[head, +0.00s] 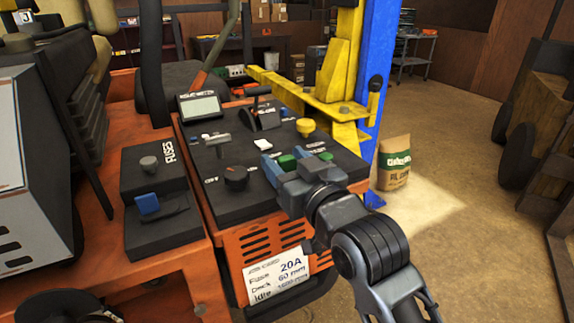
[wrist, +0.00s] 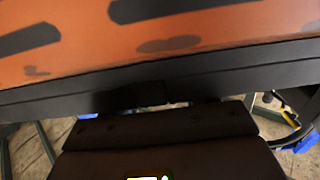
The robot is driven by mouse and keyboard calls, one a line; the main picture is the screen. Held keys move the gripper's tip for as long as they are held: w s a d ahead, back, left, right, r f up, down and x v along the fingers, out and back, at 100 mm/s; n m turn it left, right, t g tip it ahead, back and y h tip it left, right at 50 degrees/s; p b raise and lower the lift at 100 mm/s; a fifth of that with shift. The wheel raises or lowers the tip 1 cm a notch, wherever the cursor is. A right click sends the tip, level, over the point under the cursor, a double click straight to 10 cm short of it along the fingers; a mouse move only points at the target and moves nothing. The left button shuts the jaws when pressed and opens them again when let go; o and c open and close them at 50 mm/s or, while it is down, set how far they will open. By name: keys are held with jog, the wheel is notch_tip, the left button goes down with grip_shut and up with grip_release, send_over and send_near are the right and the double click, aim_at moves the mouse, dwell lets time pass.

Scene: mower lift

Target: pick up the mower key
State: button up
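I cannot pick out the mower key for certain. Small controls stand on the mower's black control panel (head: 210,185), among them a grey T-shaped handle (head: 217,140) and a dark round knob (head: 236,177). My gripper (head: 285,166) is over the panel's right front part, beside green and blue pieces. Its fingers are hard to separate from these pieces, and I cannot tell whether it is open or holding anything. In the wrist view, an orange slotted surface (wrist: 190,22) fills the top above a black edge; no fingertips or key can be made out.
A paper label (head: 278,277) hangs on the mower's orange front. A yellow and blue lift post (head: 376,75) stands behind the panel. A paper sack (head: 393,163) is on the floor right of it, and a wheeled wooden cart (head: 550,115) is at far right. Floor between is clear.

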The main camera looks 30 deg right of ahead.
jog(key=c, duration=0.8)
jog(key=shift+r, duration=0.15)
